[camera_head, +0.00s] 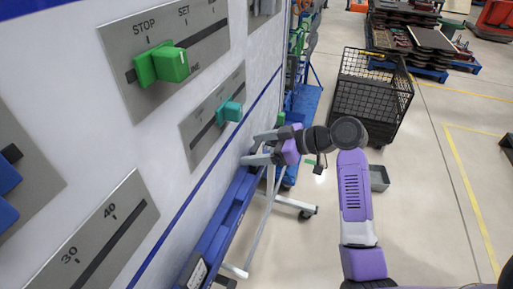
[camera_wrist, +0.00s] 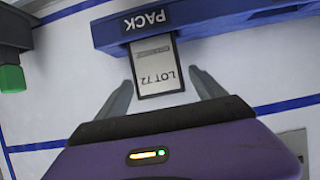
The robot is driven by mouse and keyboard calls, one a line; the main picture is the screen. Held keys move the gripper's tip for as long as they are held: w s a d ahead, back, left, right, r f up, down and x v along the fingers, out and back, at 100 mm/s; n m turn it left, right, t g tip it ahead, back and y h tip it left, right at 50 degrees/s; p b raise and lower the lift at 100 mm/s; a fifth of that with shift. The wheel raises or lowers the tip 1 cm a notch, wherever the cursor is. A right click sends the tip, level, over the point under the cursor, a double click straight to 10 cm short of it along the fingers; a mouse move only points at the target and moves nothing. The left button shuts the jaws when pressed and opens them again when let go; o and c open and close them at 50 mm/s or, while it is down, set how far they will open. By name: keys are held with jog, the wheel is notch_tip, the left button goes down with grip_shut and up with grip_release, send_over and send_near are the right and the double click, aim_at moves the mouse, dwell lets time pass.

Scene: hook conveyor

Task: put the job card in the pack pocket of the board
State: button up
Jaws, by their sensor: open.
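The job card (camera_wrist: 157,72), pale with a dark border and "LOT 72" on it, shows in the wrist view. One end is hidden at the edge of the blue pack pocket (camera_wrist: 200,22), marked "PACK"; the rest sticks out. Lettering appears upside down in this view. My gripper (camera_wrist: 161,80) is open, with a finger on each side of the card and a visible gap to each. In the head view my gripper (camera_head: 250,148) is at the board (camera_head: 150,180), just above the blue rail (camera_head: 226,220). The card cannot be made out there.
The board carries a green slider (camera_head: 162,64) at STOP and a teal slider (camera_head: 229,111) near my arm. A dark part with a green end (camera_wrist: 11,78) is at the wrist view's left. A black wire bin (camera_head: 372,95) and grey box (camera_head: 380,179) stand on the floor.

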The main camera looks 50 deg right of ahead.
jog(key=shift+r, duration=0.25)
jog(key=v, duration=1.2)
jog(key=shift+b, duration=0.35)
jog(key=shift+f, duration=0.15)
